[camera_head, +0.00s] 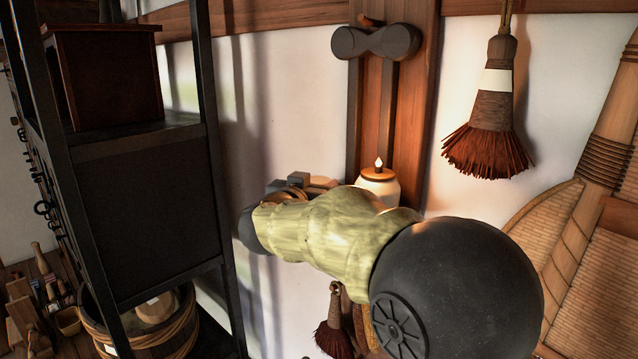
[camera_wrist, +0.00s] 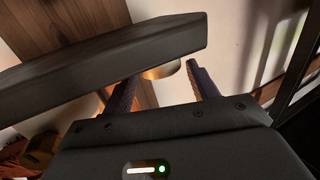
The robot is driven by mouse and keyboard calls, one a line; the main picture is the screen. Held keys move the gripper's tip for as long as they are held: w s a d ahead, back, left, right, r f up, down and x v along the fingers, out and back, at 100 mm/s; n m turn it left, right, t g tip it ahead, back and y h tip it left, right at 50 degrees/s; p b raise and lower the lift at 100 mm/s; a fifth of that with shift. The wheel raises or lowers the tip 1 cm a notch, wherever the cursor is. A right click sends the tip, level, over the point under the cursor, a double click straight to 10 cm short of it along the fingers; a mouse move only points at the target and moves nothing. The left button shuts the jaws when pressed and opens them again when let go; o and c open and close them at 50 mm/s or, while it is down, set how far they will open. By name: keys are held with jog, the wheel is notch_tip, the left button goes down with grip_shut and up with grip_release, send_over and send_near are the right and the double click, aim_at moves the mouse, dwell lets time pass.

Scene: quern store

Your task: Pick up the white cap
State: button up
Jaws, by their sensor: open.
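A white rounded jar (camera_head: 385,187) with a flat orange-brown lid and a small white pointed tip (camera_head: 379,162) stands against the wooden post in the head view. I cannot tell for sure which piece is the white cap; this tip is the clearest small white piece. My arm hides the jar's lower part. In the wrist view my gripper (camera_wrist: 160,73) is open, with two dark fingers apart. A tan-gold rounded edge (camera_wrist: 162,71) shows beyond and between them, probably the jar's lid. A dark bar hides much of it; contact cannot be seen.
A dark two-lobed fixture (camera_head: 376,42) is on the post above the jar. A brush (camera_head: 490,110) hangs to the right. A black shelf rack (camera_head: 150,215) with a wooden box (camera_head: 105,75) stands at left, above a wooden tub (camera_head: 165,340). White wall lies between rack and post.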

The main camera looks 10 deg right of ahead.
aim_at(322, 177)
jog(key=shift+w, duration=0.1)
jog(key=shift+w+d+r+p, duration=0.1)
jog(key=shift+w+d+p, duration=0.1)
jog(key=shift+w+p, duration=0.15)
jog(key=p+x, duration=0.2)
jog(key=x, duration=0.1)
jog(key=shift+w+d, duration=0.15)
jog(key=shift+w+d+f, duration=0.25)
jog(key=shift+w, duration=0.2)
jog(key=shift+s, duration=0.1)
jog(key=shift+c, duration=0.2)
jog(key=c, duration=0.7)
